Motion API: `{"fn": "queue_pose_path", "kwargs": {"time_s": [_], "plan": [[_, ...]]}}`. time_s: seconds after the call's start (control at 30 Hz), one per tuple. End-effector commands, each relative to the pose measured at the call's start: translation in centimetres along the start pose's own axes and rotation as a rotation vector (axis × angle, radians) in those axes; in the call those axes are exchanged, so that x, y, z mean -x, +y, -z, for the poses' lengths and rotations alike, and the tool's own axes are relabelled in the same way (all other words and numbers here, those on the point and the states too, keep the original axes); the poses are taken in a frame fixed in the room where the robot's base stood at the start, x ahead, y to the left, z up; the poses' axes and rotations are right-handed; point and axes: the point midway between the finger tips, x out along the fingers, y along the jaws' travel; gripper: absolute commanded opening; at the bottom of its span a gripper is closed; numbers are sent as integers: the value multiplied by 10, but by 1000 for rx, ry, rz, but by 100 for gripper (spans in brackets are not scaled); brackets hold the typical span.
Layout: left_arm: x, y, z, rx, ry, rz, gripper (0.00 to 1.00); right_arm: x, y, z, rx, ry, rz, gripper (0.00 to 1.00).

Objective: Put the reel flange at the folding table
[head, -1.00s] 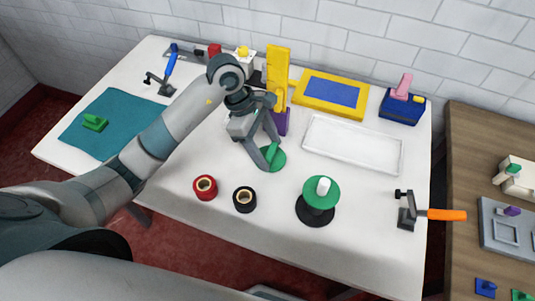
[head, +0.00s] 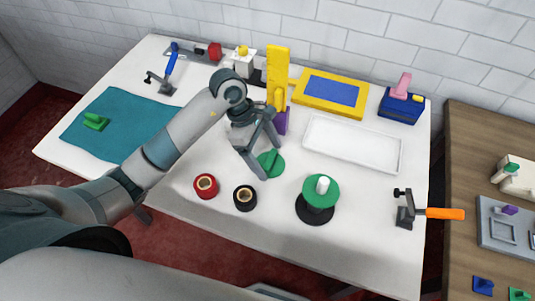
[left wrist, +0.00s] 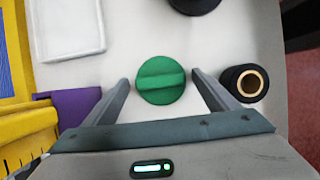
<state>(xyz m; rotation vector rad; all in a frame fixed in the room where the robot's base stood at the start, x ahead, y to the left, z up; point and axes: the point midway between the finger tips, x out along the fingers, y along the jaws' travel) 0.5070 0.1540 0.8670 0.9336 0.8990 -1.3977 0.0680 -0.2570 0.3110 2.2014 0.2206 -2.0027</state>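The reel flange looks to be the green disc (head: 271,163) with a raised bar across it, lying flat on the white table (head: 270,220). It also shows in the left wrist view (left wrist: 161,81). My left gripper (head: 272,157) is open above the disc. In the left wrist view its two fingers (left wrist: 160,78) stand on either side of the disc, with gaps to it. Another green disc (head: 321,190) sits on a reel with a black base. I cannot tell which surface is the folding table. My right gripper is not in view.
Red (head: 206,186) and black (head: 245,198) rolls lie near the front edge. A yellow-and-purple upright (head: 278,75) stands behind the gripper, close to it. A white tray (head: 350,145) lies to the right. A wooden table (head: 465,160) stands at the far right.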

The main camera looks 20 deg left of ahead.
Motion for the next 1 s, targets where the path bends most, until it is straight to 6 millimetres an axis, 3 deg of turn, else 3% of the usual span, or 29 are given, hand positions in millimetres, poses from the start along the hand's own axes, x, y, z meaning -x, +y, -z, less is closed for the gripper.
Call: {"fn": "queue_pose_path", "kwargs": {"time_s": [0.37, 0.7, 0.8, 1.0], "plan": [[4, 0, -1, 0, 0, 0, 80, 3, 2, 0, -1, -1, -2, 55], [52, 1, 1, -3, 3, -5, 80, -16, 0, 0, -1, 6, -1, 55], [68, 1, 0, -2, 1, -4, 80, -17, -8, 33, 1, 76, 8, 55], [98, 1, 0, -1, 2, -3, 80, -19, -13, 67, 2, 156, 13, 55]]}}
